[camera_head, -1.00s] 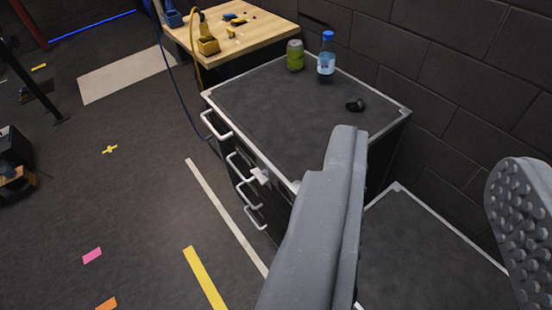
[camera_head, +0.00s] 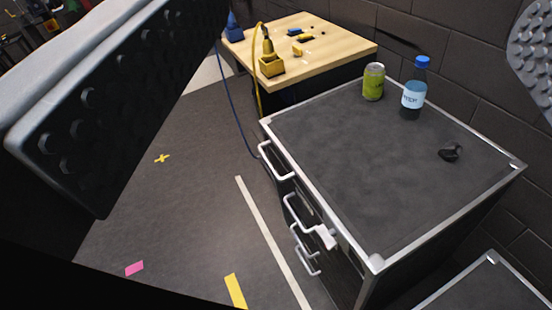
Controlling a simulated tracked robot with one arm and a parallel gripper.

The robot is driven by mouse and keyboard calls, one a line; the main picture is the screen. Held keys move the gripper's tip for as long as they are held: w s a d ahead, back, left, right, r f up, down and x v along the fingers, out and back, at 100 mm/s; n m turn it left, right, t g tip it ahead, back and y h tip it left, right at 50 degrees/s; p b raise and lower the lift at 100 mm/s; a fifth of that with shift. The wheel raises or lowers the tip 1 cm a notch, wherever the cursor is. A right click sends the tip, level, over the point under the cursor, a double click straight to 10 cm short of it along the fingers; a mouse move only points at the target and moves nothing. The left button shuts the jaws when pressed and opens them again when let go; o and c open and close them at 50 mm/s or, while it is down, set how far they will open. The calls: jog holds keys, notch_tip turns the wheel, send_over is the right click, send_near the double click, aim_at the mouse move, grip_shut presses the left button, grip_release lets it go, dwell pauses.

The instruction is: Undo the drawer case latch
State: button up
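The drawer case (camera_head: 375,165) stands right of centre, with a dark top, light metal edges and several light handles on its left-facing front. A pale latch piece (camera_head: 325,236) sits on that front near the right corner, beside the middle handle. I cannot tell its exact position. My gripper (camera_head: 320,85) spans the view, with one large studded finger at the upper left and the other cut off at the upper right edge. The fingers are wide apart, with nothing held between them.
A green can (camera_head: 373,82), a blue-capped bottle (camera_head: 414,90) and a small black object (camera_head: 450,152) stand on the case top. A wooden workbench (camera_head: 330,60) with yellow and blue tools is behind. A brick wall closes the right. Floor at left is open.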

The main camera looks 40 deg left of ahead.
jog(key=w+a+f+m+t+h+b, duration=0.1)
jog(key=w+a+f+m+h, duration=0.2)
jog(key=w+a+f, duration=0.6)
jog(key=w+a+f+m+t+h+b, duration=0.1)
jog(key=w+a+f+m+h, duration=0.15)
jog(key=w+a+f, duration=0.65)
jog(key=m+g+h+b, duration=0.1)
jog(key=m+g+h, duration=0.2)
jog(key=g+h, duration=0.5)
send_near(328, 236)
jog(key=w+d+f+t+h+b, duration=0.2)
jog(key=w+d+f, duration=0.1)
jog(key=w, duration=0.3)
jog(key=shift+d+b, duration=0.35)
jog(key=shift+d, duration=0.15)
jog(key=shift+w, duration=0.15)
jog(key=shift+a+r, duration=0.1)
jog(key=c, duration=0.9)
